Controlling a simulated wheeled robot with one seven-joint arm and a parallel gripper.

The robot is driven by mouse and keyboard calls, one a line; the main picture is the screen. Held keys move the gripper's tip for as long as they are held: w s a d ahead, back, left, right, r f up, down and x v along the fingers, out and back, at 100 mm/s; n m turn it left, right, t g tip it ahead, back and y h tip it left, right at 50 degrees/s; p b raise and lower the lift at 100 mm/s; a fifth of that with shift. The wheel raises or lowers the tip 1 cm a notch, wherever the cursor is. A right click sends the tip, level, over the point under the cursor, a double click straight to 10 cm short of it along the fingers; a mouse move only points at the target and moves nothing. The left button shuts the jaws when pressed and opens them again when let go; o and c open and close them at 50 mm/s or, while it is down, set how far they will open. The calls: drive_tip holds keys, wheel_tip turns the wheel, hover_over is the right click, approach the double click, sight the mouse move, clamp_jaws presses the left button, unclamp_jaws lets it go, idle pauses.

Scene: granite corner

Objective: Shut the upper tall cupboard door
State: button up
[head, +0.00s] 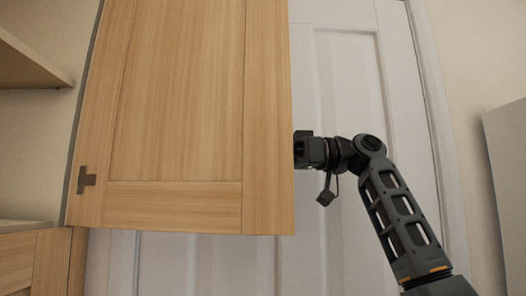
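The upper tall cupboard door (185,110) is a light wood panel that fills the left middle of the head view. It stands open, swung out from the cupboard at the left. A dark metal fitting (86,180), which looks like a hinge, is on its lower left. My gripper (304,150) is at the door's right edge, with its front end hidden behind the door. I cannot tell whether it touches the door. Its fingers are not visible.
Open cupboard shelves (30,65) show at the far left. A lower wood door or front (50,260) is below them. A white panelled room door (345,80) stands behind my arm. A pale grey panel (508,180) is at the right edge.

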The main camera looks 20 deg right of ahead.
drive_tip(key=shift+a, duration=0.15)
drive_tip(key=shift+c, duration=0.3)
clamp_jaws()
